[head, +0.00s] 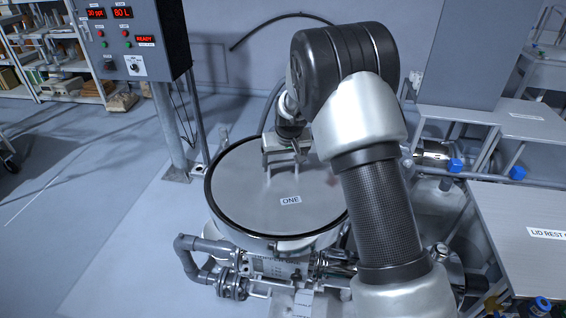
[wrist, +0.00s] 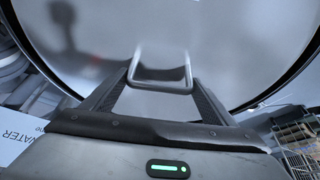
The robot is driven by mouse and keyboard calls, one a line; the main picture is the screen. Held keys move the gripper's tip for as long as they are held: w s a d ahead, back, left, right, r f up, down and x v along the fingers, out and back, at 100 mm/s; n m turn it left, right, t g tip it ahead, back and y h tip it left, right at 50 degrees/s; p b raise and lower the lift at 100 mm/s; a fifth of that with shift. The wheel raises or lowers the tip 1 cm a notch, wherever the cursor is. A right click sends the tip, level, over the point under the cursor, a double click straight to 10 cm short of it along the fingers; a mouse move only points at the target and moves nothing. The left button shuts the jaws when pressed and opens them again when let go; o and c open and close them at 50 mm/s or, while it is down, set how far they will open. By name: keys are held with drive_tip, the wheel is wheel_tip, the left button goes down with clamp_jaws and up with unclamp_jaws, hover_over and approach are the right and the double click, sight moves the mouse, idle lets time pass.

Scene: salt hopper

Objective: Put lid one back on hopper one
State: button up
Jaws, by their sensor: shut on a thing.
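Lid one (head: 245,195) is a round grey metal disc with a dark rim and a "ONE" label. In the head view it lies flat over the top of hopper one (head: 240,238), a pale round vessel with pipes at its front. I cannot tell whether it is fully seated. My gripper (head: 284,160) is above the lid, shut on its handle. In the wrist view the fingers (wrist: 160,80) meet a metal loop handle (wrist: 160,84), with the lid's surface (wrist: 220,40) filling the view behind. My arm hides the lid's right part.
A control box (head: 133,40) on a post stands at the left back. The lid rest table (head: 520,215) is at the right. Pipes (head: 205,250) and valves crowd the hopper's front. The floor at the left is clear.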

drive_tip(key=shift+w+f+b, duration=0.1)
drive_tip(key=shift+f+b, duration=0.35)
drive_tip(key=o, duration=2)
drive_tip(key=shift+c, duration=0.2)
drive_tip(key=shift+o, duration=0.8)
drive_tip(key=shift+f, duration=0.15)
drive_tip(key=v, duration=1.7)
drive_tip(key=s+d+r+m+p, duration=0.1)
drive_tip(key=s+d+r, duration=0.2)
drive_tip(key=s+r, duration=0.35)
drive_tip(key=s+d+r+p, duration=0.1)
drive_tip(key=s+d+r, duration=0.35)
drive_tip(key=s, duration=0.25)
drive_tip(key=s+d+r+p, duration=0.1)
drive_tip(key=s+d, duration=0.1)
drive_tip(key=s, duration=0.7)
drive_tip(key=s+d+r+m+t+h+p, duration=0.1)
drive_tip(key=s+d, duration=0.1)
drive_tip(key=s, duration=0.7)
drive_tip(key=shift+r+p, duration=0.25)
drive_tip(key=shift+p, duration=0.15)
